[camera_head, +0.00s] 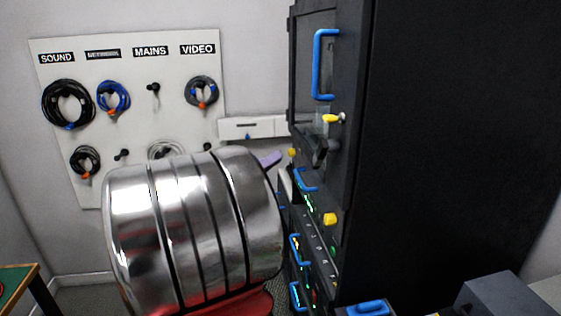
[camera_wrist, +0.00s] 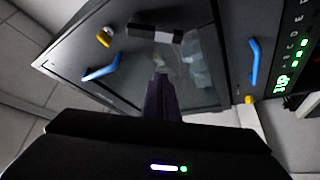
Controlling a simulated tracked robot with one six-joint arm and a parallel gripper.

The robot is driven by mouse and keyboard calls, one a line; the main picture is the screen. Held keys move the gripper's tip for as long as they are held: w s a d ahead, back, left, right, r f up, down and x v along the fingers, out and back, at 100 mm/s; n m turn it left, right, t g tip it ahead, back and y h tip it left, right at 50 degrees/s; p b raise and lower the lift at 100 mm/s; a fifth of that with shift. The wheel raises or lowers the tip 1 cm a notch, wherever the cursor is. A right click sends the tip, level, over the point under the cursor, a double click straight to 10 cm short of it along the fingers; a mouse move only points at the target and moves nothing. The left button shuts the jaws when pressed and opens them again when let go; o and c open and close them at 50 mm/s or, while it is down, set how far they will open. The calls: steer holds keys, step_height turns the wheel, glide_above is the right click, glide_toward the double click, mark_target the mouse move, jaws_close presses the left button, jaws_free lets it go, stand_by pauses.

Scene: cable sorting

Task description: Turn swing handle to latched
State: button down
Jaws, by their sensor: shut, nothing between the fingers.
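The swing handle (camera_head: 321,152) is a dark lever low on the front of the black rack's door, below a yellow knob (camera_head: 331,118). In the wrist view the swing handle (camera_wrist: 155,33) is a short dark bar lying roughly crosswise near the door's edge, beyond my fingertips. My gripper (camera_wrist: 160,78) is shut and empty, its dark fingers pointing at the door glass, apart from the handle. In the head view a purple-grey fingertip (camera_head: 275,157) shows left of the rack; my metallic arm hides the rest. Whether the handle is latched, I cannot tell.
The black rack (camera_head: 440,130) fills the right side. A blue pull handle (camera_head: 319,65) is on its door. Below are units with blue handles (camera_head: 297,250) and yellow knobs (camera_head: 329,219). A cable board (camera_head: 130,60) hangs on the back wall. A green-topped table (camera_head: 12,283) stands lower left.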

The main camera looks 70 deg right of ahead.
mark_target(324, 155)
steer(key=s+d, duration=0.5)
steer(key=s, duration=0.2)
steer(key=shift+r, duration=0.25)
stand_by(0.5)
steer(key=shift+s, duration=0.3)
